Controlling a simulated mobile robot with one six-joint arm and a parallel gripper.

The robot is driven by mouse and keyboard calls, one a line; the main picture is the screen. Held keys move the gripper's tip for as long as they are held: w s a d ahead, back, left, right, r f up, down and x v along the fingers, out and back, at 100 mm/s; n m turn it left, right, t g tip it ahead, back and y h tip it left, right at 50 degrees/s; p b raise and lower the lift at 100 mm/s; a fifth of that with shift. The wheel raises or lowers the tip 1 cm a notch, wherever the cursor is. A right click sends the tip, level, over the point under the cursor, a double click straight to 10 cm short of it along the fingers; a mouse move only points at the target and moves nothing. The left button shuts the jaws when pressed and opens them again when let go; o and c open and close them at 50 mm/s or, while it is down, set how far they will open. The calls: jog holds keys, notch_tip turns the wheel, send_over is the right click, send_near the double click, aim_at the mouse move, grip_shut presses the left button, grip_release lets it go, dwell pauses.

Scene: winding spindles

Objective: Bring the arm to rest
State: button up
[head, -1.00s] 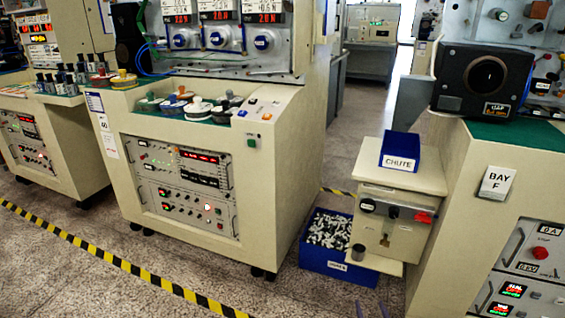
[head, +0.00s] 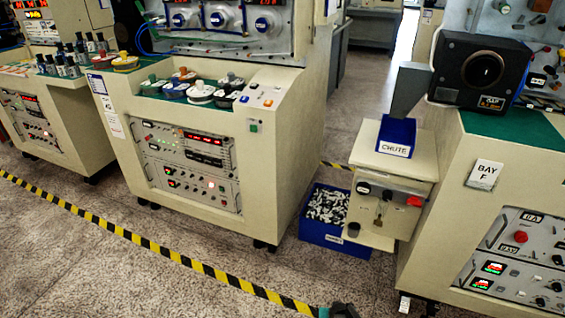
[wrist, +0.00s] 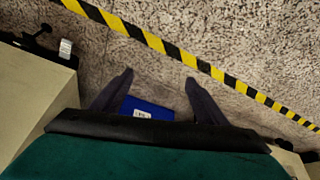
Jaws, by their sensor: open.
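My gripper shows in the wrist view (wrist: 160,76) with its two dark fingers spread apart and nothing between their tips. The speckled floor lies beyond them. Behind the finger bases, a blue bin (wrist: 145,110) with a white label is partly hidden by the dark gripper body. In the head view only a small dark part of my arm's end shows at the bottom edge, with a bit of green beside it; the fingers cannot be made out there. The rest of the arm is out of the picture.
A blue bin (head: 322,236) of small parts stands on the floor between the spool machine (head: 275,170) and a cabinet bearing a blue CHUTE box (head: 396,136). The BAY F machine (head: 425,220) is at right. A yellow-black floor stripe (head: 150,244) crosses open floor in front.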

jog(key=s+a+r+g, duration=0.1)
jog(key=s+g, duration=0.4)
jog(key=s, duration=0.7)
jog(key=s+a+r+g+y, duration=0.1)
jog(key=s+g, duration=0.4)
jog(key=s, duration=0.7)
notch_tip(320, 180, up, 2)
jog(key=shift+a+r+n, duration=0.25)
jog(key=shift+a+n, duration=0.15)
jog(key=shift+a, duration=0.3)
jog(key=shift+s, duration=0.1)
